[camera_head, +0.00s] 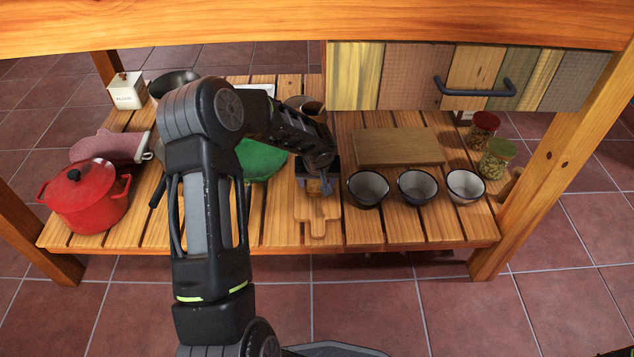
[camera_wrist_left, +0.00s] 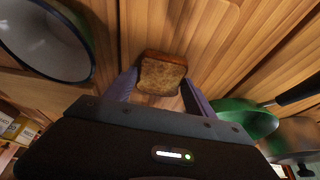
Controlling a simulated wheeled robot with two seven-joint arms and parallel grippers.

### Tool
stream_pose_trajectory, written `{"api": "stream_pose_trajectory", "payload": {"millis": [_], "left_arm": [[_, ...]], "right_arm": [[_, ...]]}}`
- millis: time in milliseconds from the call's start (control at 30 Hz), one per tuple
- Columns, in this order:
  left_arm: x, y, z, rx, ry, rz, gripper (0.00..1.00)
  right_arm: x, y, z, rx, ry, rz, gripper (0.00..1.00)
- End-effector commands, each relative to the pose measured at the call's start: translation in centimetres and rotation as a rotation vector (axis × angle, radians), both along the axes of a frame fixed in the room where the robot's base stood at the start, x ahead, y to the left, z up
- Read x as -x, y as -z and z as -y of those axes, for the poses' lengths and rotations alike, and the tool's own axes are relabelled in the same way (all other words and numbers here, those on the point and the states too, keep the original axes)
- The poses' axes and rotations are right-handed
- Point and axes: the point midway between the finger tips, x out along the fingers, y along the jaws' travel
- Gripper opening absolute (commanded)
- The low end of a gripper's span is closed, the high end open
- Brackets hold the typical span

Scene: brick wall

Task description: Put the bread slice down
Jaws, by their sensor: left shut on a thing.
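My left gripper (camera_head: 318,187) is over the small wooden paddle board (camera_head: 318,224) on the low slatted shelf. In the left wrist view the bread slice (camera_wrist_left: 161,75), brown with a darker crust, sits between the two fingers of my left gripper (camera_wrist_left: 160,86), which is shut on it. In the head view the slice is mostly hidden by the gripper. I cannot tell whether the slice touches the board. My right gripper is not in view.
Several bowls (camera_head: 417,187) stand right of the board, with a wooden block (camera_head: 398,147) behind them. A green pan (camera_head: 262,160) is close on the left. A red pot (camera_head: 87,196) stands far left. Jars (camera_head: 497,158) stand right. The tabletop (camera_head: 300,28) overhangs the shelf.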

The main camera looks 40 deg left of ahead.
Motion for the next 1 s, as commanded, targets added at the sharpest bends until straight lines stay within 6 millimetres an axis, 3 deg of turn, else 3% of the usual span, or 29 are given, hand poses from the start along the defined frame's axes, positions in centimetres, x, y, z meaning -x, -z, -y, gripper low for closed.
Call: {"api": "stream_pose_trajectory", "payload": {"millis": [233,267,500,833,1000], "left_arm": [[0.0,0.5,0.0,0.0,0.0,0.0,0.19],[0.0,0.3,0.0,0.0,0.0,0.0,0.66],[0.0,0.3,0.0,0.0,0.0,-0.001,0.85],[0.0,-0.1,0.0,0.0,0.0,0.0,0.85],[0.5,-1.9,0.3,-0.002,0.0,0.001,0.85]], "right_arm": [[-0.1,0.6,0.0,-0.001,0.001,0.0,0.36],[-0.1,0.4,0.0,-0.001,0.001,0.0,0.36],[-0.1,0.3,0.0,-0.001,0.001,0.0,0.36],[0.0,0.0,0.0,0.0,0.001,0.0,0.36],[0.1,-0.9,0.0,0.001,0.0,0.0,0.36]]}}
